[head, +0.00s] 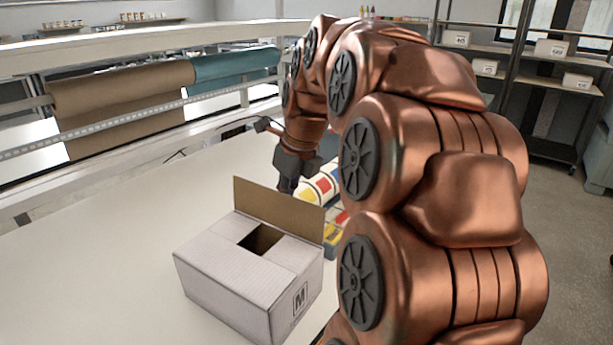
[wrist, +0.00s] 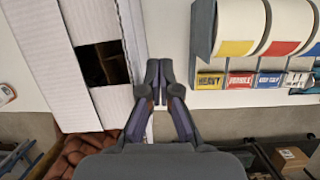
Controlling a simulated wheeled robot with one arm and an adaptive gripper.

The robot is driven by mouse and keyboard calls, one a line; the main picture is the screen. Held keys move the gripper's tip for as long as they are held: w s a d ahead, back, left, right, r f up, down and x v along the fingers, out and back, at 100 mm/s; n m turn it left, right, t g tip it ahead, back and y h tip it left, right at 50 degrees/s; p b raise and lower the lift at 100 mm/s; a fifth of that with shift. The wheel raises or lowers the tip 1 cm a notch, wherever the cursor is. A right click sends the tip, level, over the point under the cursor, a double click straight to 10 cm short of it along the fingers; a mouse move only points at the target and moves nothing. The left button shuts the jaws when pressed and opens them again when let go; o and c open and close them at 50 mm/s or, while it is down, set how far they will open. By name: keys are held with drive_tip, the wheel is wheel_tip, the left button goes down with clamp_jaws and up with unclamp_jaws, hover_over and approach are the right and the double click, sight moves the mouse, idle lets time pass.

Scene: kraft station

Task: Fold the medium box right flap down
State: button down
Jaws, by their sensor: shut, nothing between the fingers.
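The medium box (head: 230,285) is a white carton marked M on the table, seen in the head view. Two of its top flaps lie folded inward, with a dark gap between them. One flap (head: 278,210) stands upright along the far right edge, its brown inner face showing. In the wrist view the box (wrist: 40,60) fills the left side, and the standing flap (wrist: 132,40) shows as a narrow white strip. My gripper (wrist: 160,72) is shut and empty, just outside that flap; whether it touches is unclear. In the head view my gripper (head: 287,186) is partly hidden behind the flap.
A label dispenser (wrist: 235,82) with colored rolls stands close on the right in the wrist view. It also shows behind the box in the head view (head: 318,190). The table (head: 90,260) left of the box is clear. Paper rolls (head: 125,90) hang behind.

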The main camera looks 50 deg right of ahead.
sight(282, 216)
drive_tip(key=shift+a+f, duration=0.15)
drive_tip(key=shift+a, duration=0.1)
drive_tip(key=shift+s+a+f+b, duration=0.15)
drive_tip(key=shift+a+f+b, duration=0.25)
drive_tip(key=shift+f, duration=0.45)
drive_tip(key=shift+f+b, duration=0.35)
drive_tip(key=shift+f, duration=1)
idle(1.2)
drive_tip(key=shift+r, duration=0.1)
wheel_tip(282, 216, up, 9)
drive_tip(key=p, duration=0.5)
idle(0.5)
idle(0.4)
